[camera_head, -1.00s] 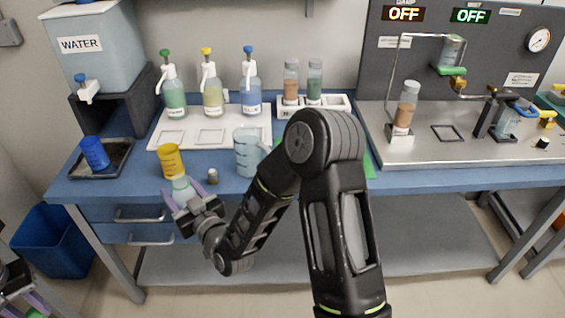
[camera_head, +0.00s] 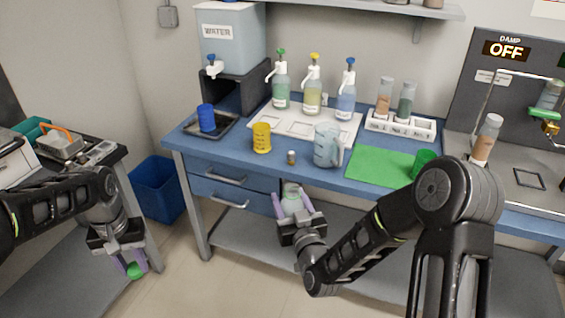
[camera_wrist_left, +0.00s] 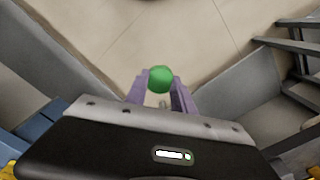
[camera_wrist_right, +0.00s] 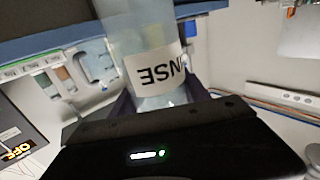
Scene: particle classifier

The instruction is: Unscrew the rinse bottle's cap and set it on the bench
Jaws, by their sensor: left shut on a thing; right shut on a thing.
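My right gripper (camera_head: 292,208) is shut on the clear rinse bottle (camera_head: 291,190), holding it in front of the bench's front edge. The bottle's label, with "NSE" readable, fills the right wrist view (camera_wrist_right: 152,68). No cap shows on its top in the head view, though this is small. My left gripper (camera_head: 130,264) points down over the floor at the left, away from the bottle. It is shut on a small round green cap (camera_wrist_left: 160,79), which also shows in the head view (camera_head: 135,271) between the purple fingers.
Pump bottles stand behind. A blue bin (camera_head: 157,190) and a side table (camera_head: 65,160) are at left.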

